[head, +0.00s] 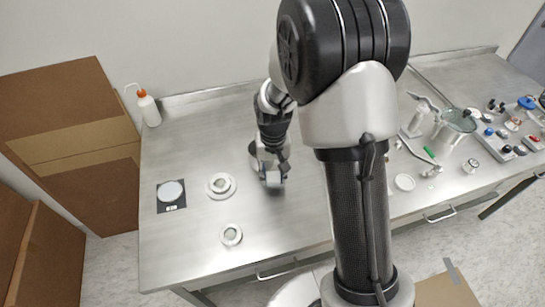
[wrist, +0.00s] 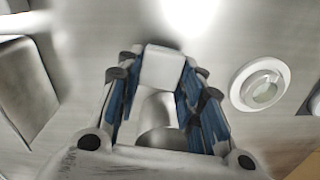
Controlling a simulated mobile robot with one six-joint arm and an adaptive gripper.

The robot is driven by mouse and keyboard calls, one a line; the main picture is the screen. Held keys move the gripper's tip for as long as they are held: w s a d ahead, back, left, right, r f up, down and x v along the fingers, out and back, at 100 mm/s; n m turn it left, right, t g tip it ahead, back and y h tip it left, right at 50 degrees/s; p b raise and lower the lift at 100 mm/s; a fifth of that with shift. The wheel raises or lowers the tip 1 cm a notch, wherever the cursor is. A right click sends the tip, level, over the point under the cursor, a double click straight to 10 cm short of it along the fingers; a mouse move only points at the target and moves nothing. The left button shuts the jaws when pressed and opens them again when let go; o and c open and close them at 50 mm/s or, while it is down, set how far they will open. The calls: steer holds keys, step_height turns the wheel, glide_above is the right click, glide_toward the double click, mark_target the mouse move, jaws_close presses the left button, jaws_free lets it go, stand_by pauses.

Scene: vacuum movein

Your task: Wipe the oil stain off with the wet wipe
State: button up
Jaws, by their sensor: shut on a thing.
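My gripper (head: 272,170) is over the middle of the steel table, low near its surface. In the wrist view its blue-padded fingers (wrist: 160,85) are closed on a small white block-like piece (wrist: 162,68), which I take for the wet wipe. The wipe also shows at the fingertips in the head view (head: 273,179). I cannot tell whether it touches the table. A grey rounded metal part (wrist: 158,108) shows between the fingers, behind the wipe. I cannot make out an oil stain; the arm and gripper hide part of the table.
Two ring-shaped flanges (head: 221,186) (head: 231,235) and a dark plate with a pale disc (head: 171,194) lie left of the gripper. A wash bottle (head: 148,108) stands at the back left. Tools, a glass vessel (head: 455,125) and small parts crowd the right side.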

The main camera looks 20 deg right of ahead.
steer(key=shift+w+r+p, duration=0.25)
steer(key=shift+r+p, duration=0.35)
steer(key=shift+r, duration=0.25)
steer(key=shift+s+r+p, duration=0.1)
steer(key=shift+r+p, duration=0.9)
steer(key=shift+r, duration=0.4)
